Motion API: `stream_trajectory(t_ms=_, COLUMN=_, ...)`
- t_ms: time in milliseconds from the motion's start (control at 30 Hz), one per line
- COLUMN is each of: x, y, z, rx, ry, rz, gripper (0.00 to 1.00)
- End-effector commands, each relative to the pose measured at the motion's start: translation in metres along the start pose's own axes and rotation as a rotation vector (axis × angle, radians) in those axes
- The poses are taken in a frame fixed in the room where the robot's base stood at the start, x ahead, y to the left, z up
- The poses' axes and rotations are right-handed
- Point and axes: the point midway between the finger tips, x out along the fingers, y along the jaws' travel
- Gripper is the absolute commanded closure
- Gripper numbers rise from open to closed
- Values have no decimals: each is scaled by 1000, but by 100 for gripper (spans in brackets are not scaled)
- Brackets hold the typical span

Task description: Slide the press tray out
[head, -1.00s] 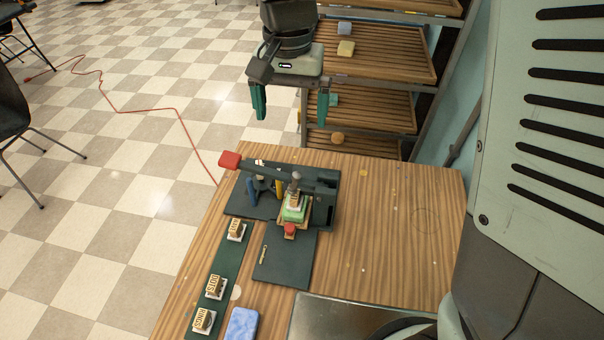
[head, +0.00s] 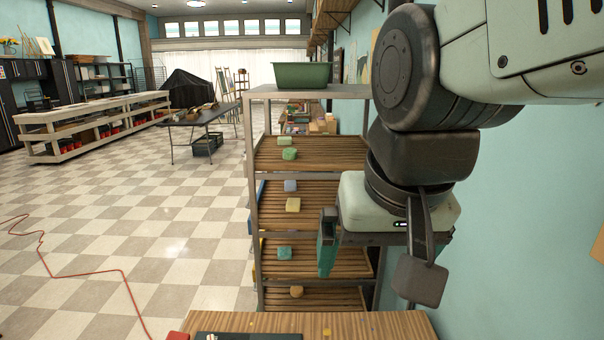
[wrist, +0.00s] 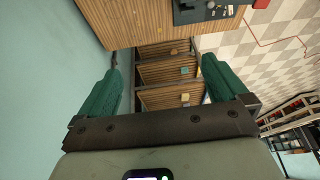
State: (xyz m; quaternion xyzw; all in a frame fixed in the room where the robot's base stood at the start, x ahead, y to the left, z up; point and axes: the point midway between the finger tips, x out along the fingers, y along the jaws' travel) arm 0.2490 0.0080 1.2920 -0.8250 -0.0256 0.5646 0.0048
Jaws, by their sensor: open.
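The press (head: 235,336) shows only as a dark strip at the bottom edge of the head view, with its red handle end (head: 178,336) beside it. In the wrist view part of the dark press base (wrist: 186,16) shows at the top, right of centre, cut off by the frame. The press tray cannot be made out now. My gripper (head: 383,265) hangs in front of the wooden rack, above the far end of the table. In the wrist view my gripper (wrist: 160,78) has its two green fingers wide apart, with nothing between them, well away from the press.
The slatted rack (head: 310,153) holds several soap bars and a green basin (head: 302,75). A teal wall (head: 520,200) stands to the right. A red cable (head: 90,267) lies on the open floor at left.

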Motion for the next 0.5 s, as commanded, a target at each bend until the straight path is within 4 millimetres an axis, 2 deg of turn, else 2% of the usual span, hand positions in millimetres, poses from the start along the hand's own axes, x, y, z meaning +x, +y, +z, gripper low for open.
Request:
stream_trajectory(t_ms=100, x=-13, y=19, z=24, rx=-4, ry=71, rz=21, gripper=0)
stream_trajectory(t_ms=233, x=-18, y=29, z=40, rx=-15, ry=110, rz=38, gripper=0)
stream_trajectory(t_ms=367, x=-16, y=30, z=42, rx=-20, ry=113, rz=39, gripper=20)
stream_trajectory(t_ms=500, x=5, y=17, z=26, rx=-19, ry=63, rz=12, gripper=41)
